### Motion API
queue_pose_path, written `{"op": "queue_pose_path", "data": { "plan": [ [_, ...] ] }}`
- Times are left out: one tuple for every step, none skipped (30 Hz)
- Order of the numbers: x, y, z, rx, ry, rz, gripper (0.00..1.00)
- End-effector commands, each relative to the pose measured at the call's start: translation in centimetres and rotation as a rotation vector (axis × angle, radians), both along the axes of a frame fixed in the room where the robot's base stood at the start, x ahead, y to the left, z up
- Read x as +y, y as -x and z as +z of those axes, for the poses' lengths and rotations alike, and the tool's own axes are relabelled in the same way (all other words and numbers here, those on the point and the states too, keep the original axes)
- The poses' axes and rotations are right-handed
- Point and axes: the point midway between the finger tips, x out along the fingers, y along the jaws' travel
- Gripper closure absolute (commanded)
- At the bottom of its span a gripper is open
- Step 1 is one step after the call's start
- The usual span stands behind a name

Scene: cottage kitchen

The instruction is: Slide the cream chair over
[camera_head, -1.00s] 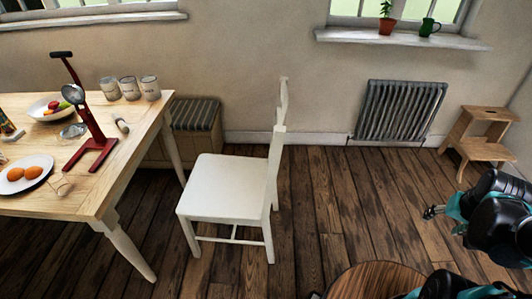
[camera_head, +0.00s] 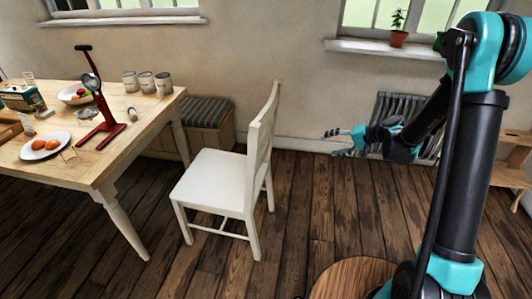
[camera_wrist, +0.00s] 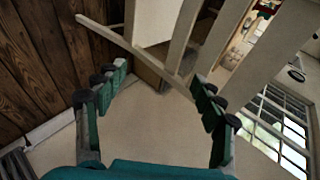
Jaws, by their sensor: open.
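The cream chair (camera_head: 212,180) stands upright on the wood floor, its seat facing the table and its slatted back on the right side. My gripper (camera_head: 342,139) is in the air to the right of the chair's back, at about backrest height in the picture, apart from it. In the wrist view my gripper (camera_wrist: 160,74) is open with nothing between its fingers. Cream slats and a rail of the chair back (camera_wrist: 185,38) show ahead of the fingertips, tilted in the picture.
A wooden table (camera_head: 95,168) with dishes, canisters and a red stand is left of the chair. A cushioned bench (camera_head: 204,122) is behind it by the wall. A radiator (camera_head: 392,105) and step stool (camera_head: 510,158) are at right.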

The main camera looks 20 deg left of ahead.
Motion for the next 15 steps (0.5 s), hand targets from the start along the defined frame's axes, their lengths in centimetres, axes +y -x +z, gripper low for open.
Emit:
{"op": "queue_pose_path", "data": {
  "plan": [
    [1.4,-0.9,-0.9,0.011,-0.04,0.015,0.31],
    [2.2,-1.3,-1.4,0.019,-0.066,0.024,0.31],
    [3.2,-1.8,-2.0,0.029,-0.101,0.037,0.31],
    [4.0,-2.1,-2.5,0.037,-0.128,0.046,0.31],
    [4.7,-2.4,-3.0,0.044,-0.154,0.054,0.31],
    [5.7,-2.8,-3.6,0.055,-0.189,0.066,0.31],
    [6.4,-3.1,-4.2,0.062,-0.215,0.075,0.31],
    [7.1,-3.2,-4.7,0.07,-0.24,0.084,0.31],
    [8.0,-3.5,-5.5,0.081,-0.276,0.097,0.31],
    [8.6,-3.6,-6.1,0.088,-0.302,0.106,0.31],
    [9.2,-3.7,-6.7,0.096,-0.327,0.116,0.31],
    [9.9,-3.8,-7.5,0.107,-0.362,0.127,0.31],
    [10.5,-3.8,-8.0,0.114,-0.387,0.136,0.31],
    [11.0,-3.8,-8.6,0.122,-0.411,0.145,0.31],
    [11.6,-3.7,-9.4,0.131,-0.441,0.157,0.31]
  ]
}}
